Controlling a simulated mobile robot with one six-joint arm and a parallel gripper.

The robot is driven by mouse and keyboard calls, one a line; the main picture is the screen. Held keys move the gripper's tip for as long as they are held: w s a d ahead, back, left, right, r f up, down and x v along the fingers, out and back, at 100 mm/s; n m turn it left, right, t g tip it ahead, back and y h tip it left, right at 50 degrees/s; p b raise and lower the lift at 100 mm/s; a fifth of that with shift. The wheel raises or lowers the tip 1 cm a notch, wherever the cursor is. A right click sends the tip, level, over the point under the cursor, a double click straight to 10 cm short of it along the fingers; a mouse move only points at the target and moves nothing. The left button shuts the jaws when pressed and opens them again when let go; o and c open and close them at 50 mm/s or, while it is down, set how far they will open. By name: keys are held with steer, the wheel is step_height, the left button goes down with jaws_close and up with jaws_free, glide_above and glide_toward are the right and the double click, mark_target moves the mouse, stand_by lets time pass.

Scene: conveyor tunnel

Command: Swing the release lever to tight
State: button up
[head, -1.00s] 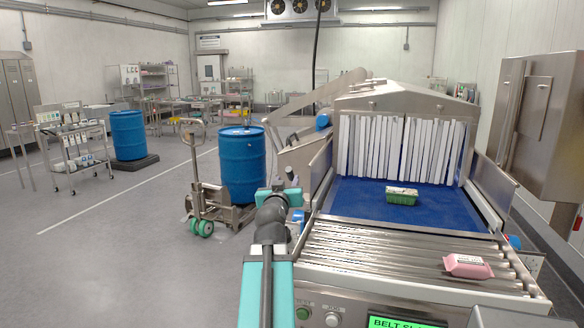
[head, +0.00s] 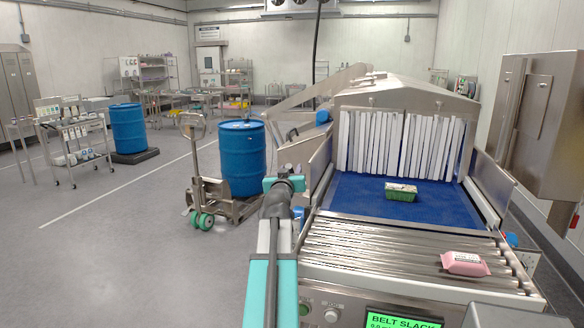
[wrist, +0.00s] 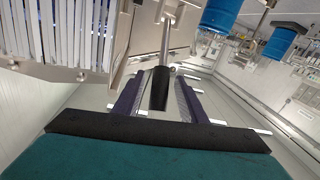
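The release lever (wrist: 159,88) shows in the wrist view as a thin metal rod ending in a black cylindrical handle. The handle points toward my wrist camera. My gripper (wrist: 158,97) is open, with one dark purple finger on each side of the black handle in the picture. Gaps show between the handle and both fingers. I cannot tell how deep the handle sits between them. In the head view my gripper and the lever's handle are not clearly visible. The green display (head: 403,321) reads "BELT SLACK".
The conveyor's blue belt (head: 345,203) runs into a tunnel with white strip curtains (head: 400,145). A green tray (head: 401,192) lies on the belt and a pink pack (head: 464,263) on the rollers. A pallet truck (head: 205,195) and blue drum (head: 242,160) stand left.

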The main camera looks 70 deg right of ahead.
steer(key=shift+x, duration=1.6)
jaws_close()
